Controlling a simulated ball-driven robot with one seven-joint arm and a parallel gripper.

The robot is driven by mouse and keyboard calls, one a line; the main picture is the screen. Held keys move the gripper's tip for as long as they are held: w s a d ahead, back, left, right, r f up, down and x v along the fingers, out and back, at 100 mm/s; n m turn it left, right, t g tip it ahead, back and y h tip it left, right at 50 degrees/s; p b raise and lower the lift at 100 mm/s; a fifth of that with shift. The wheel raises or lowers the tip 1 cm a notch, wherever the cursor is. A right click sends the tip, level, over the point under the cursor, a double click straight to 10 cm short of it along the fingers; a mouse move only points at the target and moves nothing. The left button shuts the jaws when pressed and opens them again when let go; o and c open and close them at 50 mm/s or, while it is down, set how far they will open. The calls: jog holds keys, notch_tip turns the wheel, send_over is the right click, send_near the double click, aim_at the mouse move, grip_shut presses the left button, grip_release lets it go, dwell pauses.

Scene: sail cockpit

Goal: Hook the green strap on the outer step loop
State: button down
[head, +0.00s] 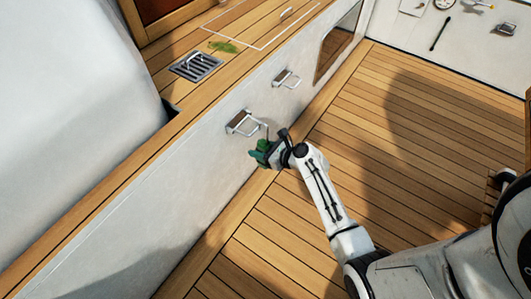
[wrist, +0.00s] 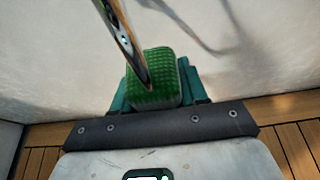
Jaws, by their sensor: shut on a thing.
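My gripper (head: 262,153) is low beside the white cockpit wall, just below the nearer step loop (head: 243,123). In the head view the green piece is small and partly hidden by the gripper. A second step loop (head: 288,78) is farther along the wall. I cannot tell which is the outer one.
The wooden cockpit floor (head: 400,130) is mostly clear to the right. A metal drain grate (head: 196,66) and a green tuft (head: 223,46) are on the ledge above the wall. Several small items hang on the far white wall (head: 480,50).

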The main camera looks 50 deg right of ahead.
jog(key=shift+w+f+b, duration=1.65)
jog(key=shift+w+f, duration=0.1)
jog(key=c, duration=0.5)
grip_release()
jog(key=shift+s, duration=0.1)
jog(key=p+v, duration=0.5)
jog(key=v, duration=0.5)
jog(key=shift+s+r, duration=0.2)
jog(key=shift+s, duration=0.1)
